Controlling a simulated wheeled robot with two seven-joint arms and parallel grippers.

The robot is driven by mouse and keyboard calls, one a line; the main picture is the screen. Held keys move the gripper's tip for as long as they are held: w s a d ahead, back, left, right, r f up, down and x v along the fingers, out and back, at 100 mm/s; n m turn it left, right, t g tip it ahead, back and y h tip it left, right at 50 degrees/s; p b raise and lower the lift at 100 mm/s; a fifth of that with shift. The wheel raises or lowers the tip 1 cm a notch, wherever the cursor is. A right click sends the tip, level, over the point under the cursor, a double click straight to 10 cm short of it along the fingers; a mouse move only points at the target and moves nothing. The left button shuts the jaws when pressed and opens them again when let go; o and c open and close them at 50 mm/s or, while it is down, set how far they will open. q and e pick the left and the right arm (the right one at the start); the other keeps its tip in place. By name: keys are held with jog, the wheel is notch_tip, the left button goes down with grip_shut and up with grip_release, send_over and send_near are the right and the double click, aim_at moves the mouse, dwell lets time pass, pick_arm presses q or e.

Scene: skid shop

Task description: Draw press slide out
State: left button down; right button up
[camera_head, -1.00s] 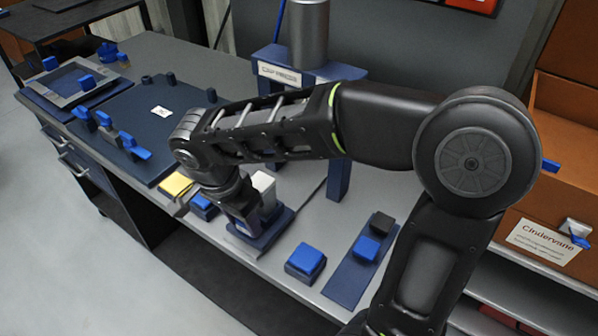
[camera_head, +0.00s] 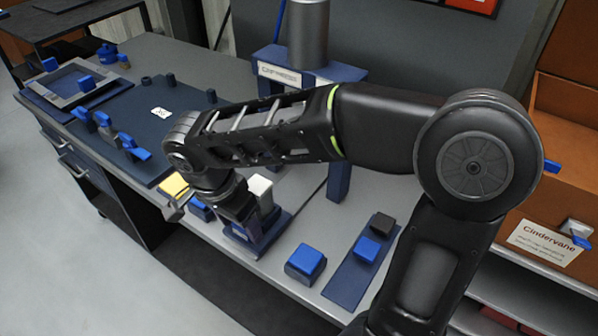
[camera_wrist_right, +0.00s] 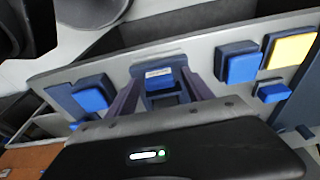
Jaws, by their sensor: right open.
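The press (camera_head: 335,72) is a blue frame with a silver cylinder on top, standing at the back of the bench. Its slide (camera_head: 268,232) is a low blue piece in front, with a pale block (camera_head: 260,188) beside my gripper. My right gripper (camera_head: 245,222) points down at the front of the slide; its fingertips are largely hidden in the head view. In the right wrist view, the gripper (camera_wrist_right: 160,88) is open, one finger on each side of a blue labelled part (camera_wrist_right: 160,79). I cannot tell whether they touch it. My left gripper is out of view.
A yellow block (camera_head: 174,186) and blue block (camera_head: 201,208) stand left of the slide. A blue block (camera_head: 306,263) and a blue strip (camera_head: 350,277) lie to the right. A dark plate with blue clamps (camera_head: 134,148) covers the left bench. Floor beyond the front edge is open.

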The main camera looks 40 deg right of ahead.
jog(key=shift+r+p, duration=1.45)
jog(key=shift+r, duration=0.75)
jog(key=r+p, duration=0.1)
jog(key=r, duration=0.1)
jog(key=r+p, duration=0.1)
jog(key=r, duration=0.1)
jog(key=shift+s+a, duration=0.15)
jog(key=shift+a, duration=0.25)
